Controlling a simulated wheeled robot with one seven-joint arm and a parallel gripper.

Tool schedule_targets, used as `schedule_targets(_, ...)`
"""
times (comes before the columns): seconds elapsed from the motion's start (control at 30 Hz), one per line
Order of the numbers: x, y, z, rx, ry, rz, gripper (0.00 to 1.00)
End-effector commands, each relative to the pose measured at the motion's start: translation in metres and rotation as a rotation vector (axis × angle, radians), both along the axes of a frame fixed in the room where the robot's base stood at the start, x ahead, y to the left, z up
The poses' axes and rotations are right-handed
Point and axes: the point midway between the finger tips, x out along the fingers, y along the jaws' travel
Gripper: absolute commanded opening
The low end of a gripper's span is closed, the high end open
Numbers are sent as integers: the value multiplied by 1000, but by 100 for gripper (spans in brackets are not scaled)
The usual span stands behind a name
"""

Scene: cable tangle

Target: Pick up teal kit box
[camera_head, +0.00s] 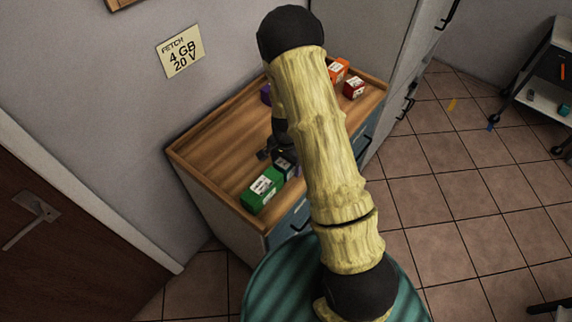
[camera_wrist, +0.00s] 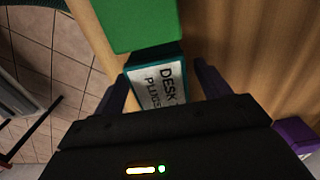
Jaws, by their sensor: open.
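The teal kit box (camera_wrist: 157,58) has a white label reading "DESK" and a partly readable second line. It lies between the two dark fingers of my open gripper (camera_wrist: 160,78) in the wrist view, one finger to each side. I cannot tell whether either finger touches it. In the head view the teal box (camera_head: 286,166) stands on the wooden cabinet top, partly hidden by my arm, with my gripper (camera_head: 268,152) just beyond it.
A green box (camera_head: 262,190) stands right beside the teal box, near the cabinet's front corner. A purple box (camera_head: 266,94), an orange box (camera_head: 338,70) and a red box (camera_head: 354,87) stand farther back. The left of the wooden top (camera_head: 205,150) is clear.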

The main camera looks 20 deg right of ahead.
Motion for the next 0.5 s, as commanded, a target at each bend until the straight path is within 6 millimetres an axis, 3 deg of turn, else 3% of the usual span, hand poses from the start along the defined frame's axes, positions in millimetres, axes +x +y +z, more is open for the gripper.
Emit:
schedule_targets(0.43,0,0,0,0,0,1,75)
schedule_targets(0.5,0,0,0,0,0,1,66)
